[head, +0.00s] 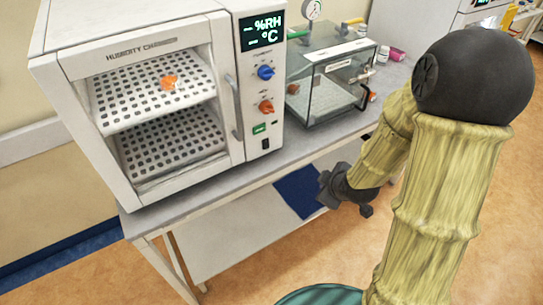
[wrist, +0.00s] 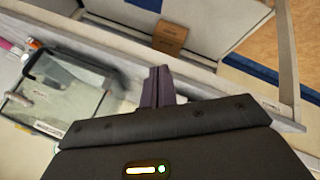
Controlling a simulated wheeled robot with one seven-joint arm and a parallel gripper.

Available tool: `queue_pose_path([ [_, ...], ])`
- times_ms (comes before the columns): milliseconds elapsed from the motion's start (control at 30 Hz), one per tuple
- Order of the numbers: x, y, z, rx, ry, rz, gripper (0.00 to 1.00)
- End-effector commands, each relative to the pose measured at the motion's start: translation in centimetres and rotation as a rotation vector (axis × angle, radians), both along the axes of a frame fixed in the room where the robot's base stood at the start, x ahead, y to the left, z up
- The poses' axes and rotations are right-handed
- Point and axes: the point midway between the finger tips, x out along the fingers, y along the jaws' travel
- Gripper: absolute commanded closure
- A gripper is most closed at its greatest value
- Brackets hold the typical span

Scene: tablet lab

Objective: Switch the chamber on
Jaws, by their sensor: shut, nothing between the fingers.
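The humidity chamber (head: 130,46) is a white cabinet at the left of the bench in the head view. Its right-hand panel has a lit display (head: 265,30) with dashes before %RH and °C. Below are a blue knob (head: 266,72), an orange knob (head: 266,107), a small green part (head: 259,129) and a black switch-like part (head: 265,144); its position is too small to tell. My gripper (head: 323,189) is shut and empty, in front of the bench edge, right of and lower than the panel. Its closed fingers show in the wrist view (wrist: 158,84); the panel does not.
A glass box (head: 330,80) stands on the bench right of the chamber and shows in the wrist view (wrist: 62,90). An orange item (head: 169,82) lies on the chamber's upper shelf. A lower shelf (head: 235,235) holds a blue item (head: 300,190). A brown box (wrist: 170,38) shows below.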

Motion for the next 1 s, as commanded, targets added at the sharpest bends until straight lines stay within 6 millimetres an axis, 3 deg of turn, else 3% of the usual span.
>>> queue_pose_path([
  [33,0.5,0.4,-1.1,-0.015,-0.036,0.069,1.00],
  [200,2.3,2.4,-2.7,-0.072,-0.203,0.302,1.00],
  [500,4.0,5.8,-4.1,-0.163,-0.561,0.602,1.00],
  [800,4.4,7.6,-3.4,-0.268,-0.915,0.702,1.00],
  [1000,4.4,7.7,-2.9,-0.298,-0.989,0.703,1.00],
])
